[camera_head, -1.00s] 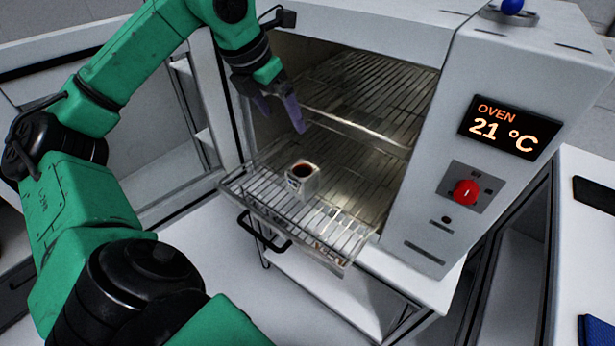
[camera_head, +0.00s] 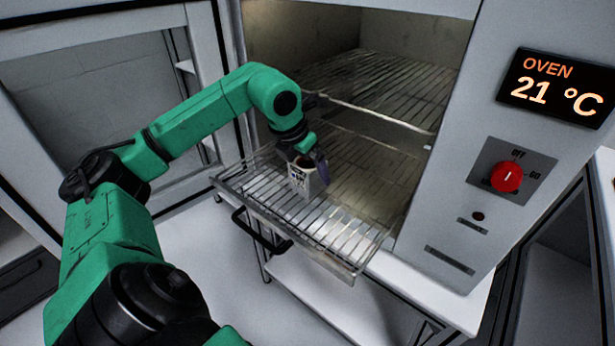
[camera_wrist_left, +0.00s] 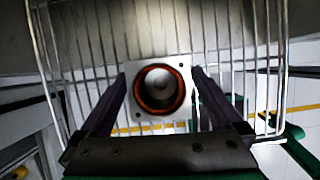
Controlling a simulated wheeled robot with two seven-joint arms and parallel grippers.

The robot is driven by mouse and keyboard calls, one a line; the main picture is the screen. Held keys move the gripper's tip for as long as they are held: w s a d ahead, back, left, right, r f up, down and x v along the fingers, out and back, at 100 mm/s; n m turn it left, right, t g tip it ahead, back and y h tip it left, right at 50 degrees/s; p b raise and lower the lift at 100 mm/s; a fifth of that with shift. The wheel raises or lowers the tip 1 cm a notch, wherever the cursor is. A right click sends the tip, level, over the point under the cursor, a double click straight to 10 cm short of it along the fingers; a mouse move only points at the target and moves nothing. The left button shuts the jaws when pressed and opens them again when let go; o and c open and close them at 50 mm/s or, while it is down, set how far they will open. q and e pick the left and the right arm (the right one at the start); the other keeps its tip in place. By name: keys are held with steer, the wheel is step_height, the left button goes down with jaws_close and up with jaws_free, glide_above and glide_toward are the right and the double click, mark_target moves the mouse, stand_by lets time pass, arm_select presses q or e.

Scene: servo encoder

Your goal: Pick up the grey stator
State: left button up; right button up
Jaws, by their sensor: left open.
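The grey stator (camera_head: 304,182) is a small box-shaped block standing on the pulled-out wire rack of the oven. In the left wrist view the stator (camera_wrist_left: 129,72) shows its square grey face from above, with a round opening ringed in copper-orange. My left gripper (camera_head: 310,164) is down at the stator, with one finger showing along its right side. In the left wrist view the open fingers of my left gripper (camera_wrist_left: 158,84) lie on either side of the stator, with small gaps that are hard to judge. My right gripper is out of view.
The wire rack (camera_head: 345,235) sticks out of the open oven and has a black handle (camera_head: 262,235) at its front. More racks lie inside the oven. The control panel with a red knob (camera_head: 507,177) and a display reading 21 °C (camera_head: 556,88) is to the right.

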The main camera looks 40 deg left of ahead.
arm_select(q)
steer(key=shift+x, duration=1.1)
steer(key=c, duration=1.6)
steer(key=shift+r, duration=0.1)
steer(key=shift+r, duration=0.15)
